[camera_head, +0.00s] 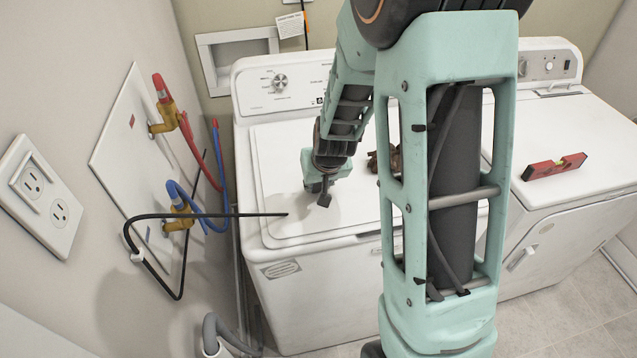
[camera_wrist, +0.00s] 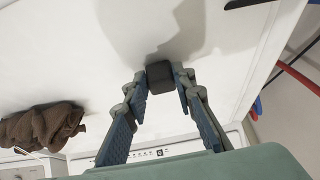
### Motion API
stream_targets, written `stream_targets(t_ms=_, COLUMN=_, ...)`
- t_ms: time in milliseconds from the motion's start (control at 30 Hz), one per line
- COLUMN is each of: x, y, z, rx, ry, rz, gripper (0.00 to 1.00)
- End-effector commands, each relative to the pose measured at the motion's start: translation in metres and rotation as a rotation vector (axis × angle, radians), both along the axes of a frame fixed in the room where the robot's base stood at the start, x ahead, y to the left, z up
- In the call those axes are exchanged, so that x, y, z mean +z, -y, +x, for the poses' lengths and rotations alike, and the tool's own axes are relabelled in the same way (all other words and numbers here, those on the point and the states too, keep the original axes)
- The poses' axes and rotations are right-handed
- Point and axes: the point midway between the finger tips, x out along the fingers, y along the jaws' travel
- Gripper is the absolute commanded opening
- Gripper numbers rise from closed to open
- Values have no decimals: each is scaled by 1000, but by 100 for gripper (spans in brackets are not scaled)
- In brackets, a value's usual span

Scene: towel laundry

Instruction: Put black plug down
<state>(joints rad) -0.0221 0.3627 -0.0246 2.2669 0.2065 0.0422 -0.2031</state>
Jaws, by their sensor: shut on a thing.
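The black plug (camera_wrist: 159,74) is a small dark block between the two fingertips of my gripper (camera_wrist: 160,80) in the wrist view. The gripper is shut on it. In the head view my gripper (camera_head: 322,190) is over the front left part of the white washer lid (camera_head: 275,165), and the dark plug (camera_head: 324,200) shows at its tip. The plug is close to the lid; I cannot tell whether it touches it. A shadow lies on the lid around it.
A brown towel (camera_wrist: 42,124) lies on the washer, partly hidden by my arm in the head view. A black cord (camera_head: 230,215) reaches over the washer's left edge. Red and blue hoses (camera_head: 200,190) are at the left wall. A red level (camera_head: 554,166) lies on the right machine.

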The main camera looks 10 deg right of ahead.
Motion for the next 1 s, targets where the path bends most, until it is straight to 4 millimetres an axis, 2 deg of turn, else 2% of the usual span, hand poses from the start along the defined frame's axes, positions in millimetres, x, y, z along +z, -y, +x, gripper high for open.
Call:
stream_targets(t_ms=167, x=-2, y=0, z=0, rx=0, ry=1, rz=0, gripper=0)
stream_targets(t_ms=200, x=-2, y=0, z=0, rx=0, ry=0, rz=0, gripper=26)
stream_targets(t_ms=333, x=-2, y=0, z=0, rx=0, ry=0, rz=0, gripper=40)
stream_targets(t_ms=667, x=-1, y=0, z=0, rx=0, ry=0, rz=0, gripper=41)
stream_targets(t_ms=867, x=15, y=0, z=0, rx=0, ry=0, rz=0, gripper=41)
stream_targets(t_ms=1000, x=31, y=-1, z=-9, rx=2, ry=4, rz=-1, gripper=41)
